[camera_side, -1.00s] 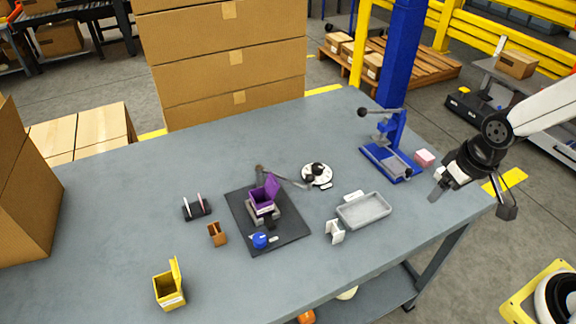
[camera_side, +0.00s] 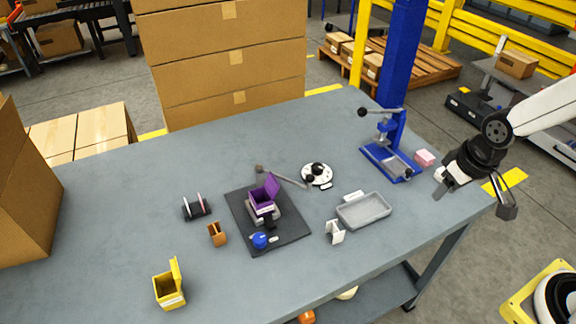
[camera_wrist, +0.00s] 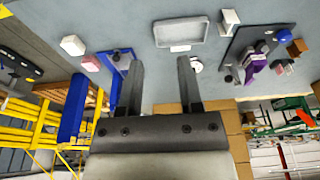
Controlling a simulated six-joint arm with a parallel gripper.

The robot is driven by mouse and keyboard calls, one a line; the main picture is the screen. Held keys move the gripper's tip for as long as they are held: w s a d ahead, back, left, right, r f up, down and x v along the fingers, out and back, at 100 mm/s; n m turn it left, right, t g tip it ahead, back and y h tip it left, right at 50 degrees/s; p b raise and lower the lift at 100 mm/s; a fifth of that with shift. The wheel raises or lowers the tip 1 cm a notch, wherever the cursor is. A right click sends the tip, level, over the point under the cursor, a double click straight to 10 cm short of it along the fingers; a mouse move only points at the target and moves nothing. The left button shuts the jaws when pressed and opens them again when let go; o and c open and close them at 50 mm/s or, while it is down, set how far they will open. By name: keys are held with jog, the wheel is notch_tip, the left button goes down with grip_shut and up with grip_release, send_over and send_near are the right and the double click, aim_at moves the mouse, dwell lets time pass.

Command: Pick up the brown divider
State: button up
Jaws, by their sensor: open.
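The brown divider (camera_side: 218,234) is a small open-sided block. It stands on the grey table left of the dark mat, between the black holder and the blue knob. In the wrist view a brown block (camera_wrist: 297,47) shows at the right edge, apparently the same divider. My gripper (camera_side: 442,188) is at the table's right end, far from the divider. In the wrist view my gripper (camera_wrist: 160,62) has its two fingers apart with nothing between them.
A purple box (camera_side: 263,196) stands on the dark mat (camera_side: 285,236). A yellow box (camera_side: 169,288) stands front left.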

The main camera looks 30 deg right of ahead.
jog(key=shift+w, duration=0.1)
jog(key=w+a, duration=0.8)
jog(key=w, duration=0.3)
jog(key=t, duration=0.2)
send_near(216, 231)
jog(key=x, duration=0.3)
jog(key=shift+w+f+n, duration=0.2)
jog(key=shift+w+f, duration=0.05)
jog(key=shift+f, duration=0.25)
jog(key=shift+w+f+n, duration=0.2)
jog(key=shift+f, duration=0.25)
jog(key=shift+f, duration=0.1)
jog(key=shift+x, duration=2.55)
